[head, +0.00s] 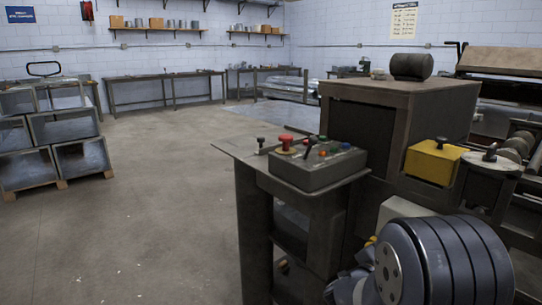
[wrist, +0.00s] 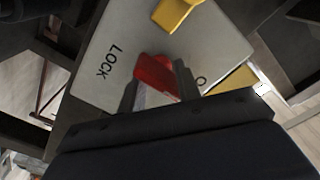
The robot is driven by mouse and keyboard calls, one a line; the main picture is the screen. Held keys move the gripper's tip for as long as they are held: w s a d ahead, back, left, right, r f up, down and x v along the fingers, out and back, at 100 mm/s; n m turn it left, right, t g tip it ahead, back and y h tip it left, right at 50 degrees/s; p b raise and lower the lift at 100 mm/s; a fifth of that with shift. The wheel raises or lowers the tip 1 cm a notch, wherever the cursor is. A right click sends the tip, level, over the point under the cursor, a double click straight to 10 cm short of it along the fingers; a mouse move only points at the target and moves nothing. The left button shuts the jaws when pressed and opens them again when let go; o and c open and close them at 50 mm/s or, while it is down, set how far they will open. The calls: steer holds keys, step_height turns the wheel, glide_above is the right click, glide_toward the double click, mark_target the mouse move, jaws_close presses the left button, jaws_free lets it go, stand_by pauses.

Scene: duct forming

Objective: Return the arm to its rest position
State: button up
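In the wrist view my gripper (wrist: 155,84) has its two dark fingers apart, one on each side of a red handle (wrist: 153,73). I cannot tell whether either finger touches the handle. A yellow part (wrist: 176,13) sits at the plate's top edge. In the head view my arm's large round joint fills the lower right, and my gripper is out of sight there.
In the head view a grey control box (head: 318,171) with a red knob (head: 286,142) stands on a dark machine stand close to my arm. A yellow block (head: 434,161) sits on the machine behind. Open floor (head: 150,190) lies left, with stacked ducts (head: 82,160) beyond.

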steer(key=m+b, duration=0.2)
steer(key=m, duration=0.1)
stand_by(0.6)
